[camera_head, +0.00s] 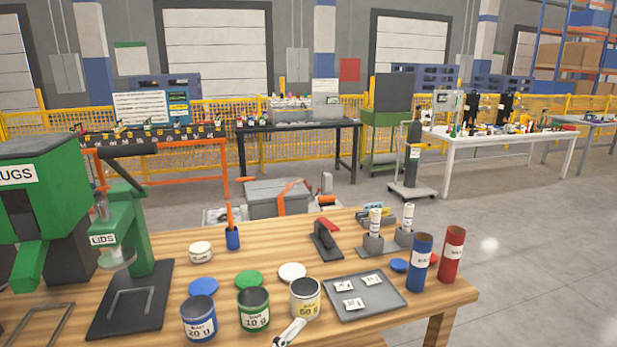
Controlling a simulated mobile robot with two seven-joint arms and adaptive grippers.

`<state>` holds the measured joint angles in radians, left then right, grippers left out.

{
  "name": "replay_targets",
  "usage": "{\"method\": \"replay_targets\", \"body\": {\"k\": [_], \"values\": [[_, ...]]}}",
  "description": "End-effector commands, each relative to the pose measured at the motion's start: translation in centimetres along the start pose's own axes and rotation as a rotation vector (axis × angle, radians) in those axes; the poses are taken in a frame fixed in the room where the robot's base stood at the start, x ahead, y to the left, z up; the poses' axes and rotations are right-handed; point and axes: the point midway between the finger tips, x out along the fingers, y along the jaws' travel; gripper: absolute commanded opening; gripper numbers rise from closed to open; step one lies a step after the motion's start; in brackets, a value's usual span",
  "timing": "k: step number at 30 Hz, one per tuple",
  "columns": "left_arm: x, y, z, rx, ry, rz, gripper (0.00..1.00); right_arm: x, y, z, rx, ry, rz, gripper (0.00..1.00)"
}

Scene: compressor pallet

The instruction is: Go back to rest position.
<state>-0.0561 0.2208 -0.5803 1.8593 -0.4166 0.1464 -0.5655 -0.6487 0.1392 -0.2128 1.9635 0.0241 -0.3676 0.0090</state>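Neither of my grippers can be clearly made out in the head view. A pale grey, metallic-looking piece (290,333) shows at the bottom edge, in front of the white tin; I cannot tell whether it is a tool or part of an arm. The wooden workbench (180,262) fills the foreground. On it stand a blue tin (199,320), a green tin (253,311) and a white tin (305,299), all open. A blue lid (203,286), a green lid (249,279) and a white lid (292,272) lie behind them.
A green lids dispenser (125,240) stands at left. A grey tray (382,304) holds labelled packets. A blue tube (420,262) and a red tube (451,254) stand upright at right. Other tables stand behind. Open floor (540,240) lies right of the bench.

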Motion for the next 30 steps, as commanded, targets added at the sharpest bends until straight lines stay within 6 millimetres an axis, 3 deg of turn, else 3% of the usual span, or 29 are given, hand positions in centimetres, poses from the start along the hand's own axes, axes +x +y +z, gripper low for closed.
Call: {"method": "replay_targets", "body": {"k": [1, 3, 7, 12, 16, 21, 30], "values": [[-2.4, 1.8, 2.4, -0.112, -0.101, 0.025, 0.55, 0.0, 0.0, 0.0, 0.0, 0.001, 0.0, 0.4], [-5.6, 3.8, 5.5, -0.255, -0.231, 0.049, 0.55, 0.0, 0.0, 0.0, 0.0, 0.001, 0.0, 0.4], [-12.4, 7.8, 9.9, -0.495, -0.461, 0.082, 0.55, 0.0, 0.0, 0.0, 0.0, 0.001, 0.0, 0.4], [-21.6, 12.3, 13.2, -0.748, -0.725, 0.098, 0.55, 0.0, 0.0, 0.0, -0.001, 0.0, 0.0, 0.4], [-26.9, 14.6, 14.1, -0.872, -0.865, 0.096, 0.55, 0.0, 0.0, 0.0, -0.001, 0.0, 0.0, 0.4], [-30.0, 15.7, 14.4, -0.944, -0.946, 0.091, 0.55, 0.0, 0.0, 0.1, -0.001, -0.002, 0.0, 0.4], [-30.3, 15.8, 14.4, -0.949, -0.953, 0.091, 0.55, 0.0, 0.0, 0.2, -0.001, -0.003, 0.0, 0.4]]}}
